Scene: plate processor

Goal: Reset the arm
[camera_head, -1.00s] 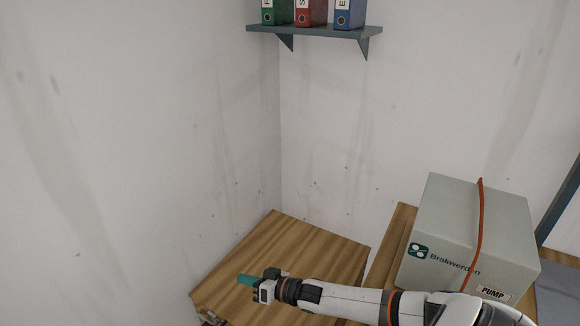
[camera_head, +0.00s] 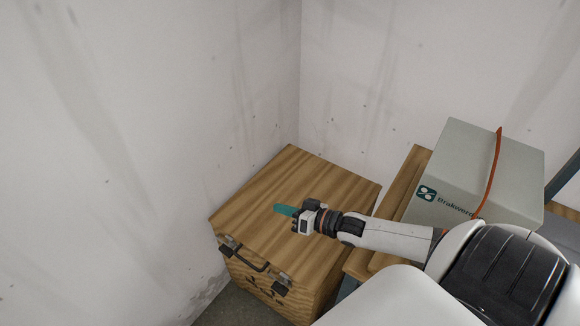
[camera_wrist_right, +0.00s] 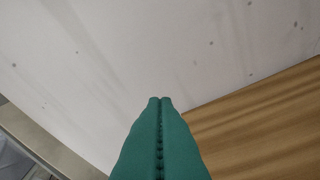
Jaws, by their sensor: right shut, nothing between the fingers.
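My right arm (camera_head: 400,236) reaches in from the lower right in the head view. My right gripper (camera_head: 277,208) has teal fingers that point left, over the top of a wooden crate (camera_head: 330,190). In the right wrist view the green fingers (camera_wrist_right: 160,104) are closed together along their full seam with nothing between them. Whether the gripper touches the crate's lid cannot be told. My left gripper is not in view.
The wooden crate has a dark handle (camera_head: 243,258) and latches on its front. A grey box (camera_head: 480,165) with an orange strap stands on a wooden surface at the right. Bare walls (camera_head: 150,100) meet in a corner behind the crate.

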